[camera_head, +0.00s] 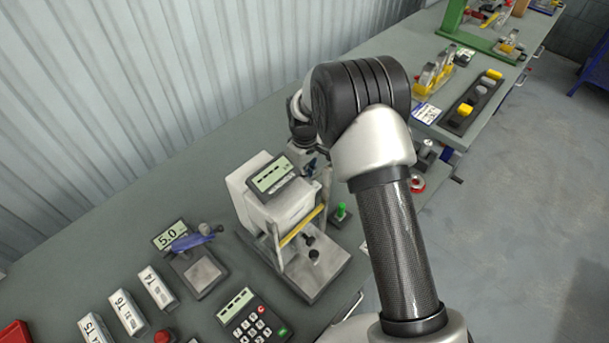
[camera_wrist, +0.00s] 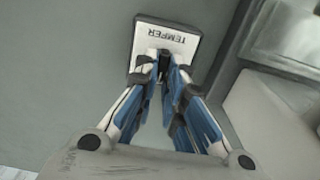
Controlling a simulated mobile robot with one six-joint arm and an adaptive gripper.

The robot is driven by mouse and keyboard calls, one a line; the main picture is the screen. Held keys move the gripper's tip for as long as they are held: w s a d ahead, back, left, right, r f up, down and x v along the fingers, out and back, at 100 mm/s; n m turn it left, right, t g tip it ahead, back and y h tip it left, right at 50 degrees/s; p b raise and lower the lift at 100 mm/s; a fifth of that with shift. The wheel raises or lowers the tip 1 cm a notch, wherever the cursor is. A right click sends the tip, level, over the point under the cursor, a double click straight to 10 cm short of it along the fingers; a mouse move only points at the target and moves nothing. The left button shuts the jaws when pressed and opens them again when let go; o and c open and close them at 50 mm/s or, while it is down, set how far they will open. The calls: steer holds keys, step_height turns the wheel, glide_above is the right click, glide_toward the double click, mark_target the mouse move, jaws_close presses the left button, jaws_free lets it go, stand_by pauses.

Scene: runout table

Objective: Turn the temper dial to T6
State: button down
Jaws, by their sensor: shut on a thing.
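The temper dial's plate (camera_wrist: 188,44) lies on the grey bench top in the wrist view, a dark-edged panel with a white face reading "TEMPER" upside down. My gripper (camera_wrist: 165,62) is over its middle, with its blue and white fingers close together on the dial's knob. The knob is mostly hidden between the fingertips, and the pointer and any settings on the plate cannot be read. In the head view my arm hides the dial and most of the gripper.
A white tester with a display (camera_head: 272,178) stands close left of my arm. Labelled blocks T4 (camera_head: 158,288), T6 (camera_head: 127,312) and T5 (camera_head: 95,331) lie at the lower left, near a keypad (camera_head: 254,318). A dark tray with yellow and grey pieces (camera_head: 457,122) is at the right.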

stand_by(0.4)
steer(key=m, duration=0.4)
steer(key=shift+w+d+m, duration=0.15)
steer(key=shift+d+m, duration=0.05)
steer(key=shift+m, duration=0.1)
steer(key=shift+d+m, duration=0.15)
steer(key=shift+m, duration=1.85)
steer(key=shift+b, duration=0.3)
steer(key=c, duration=1.7)
jaws_free()
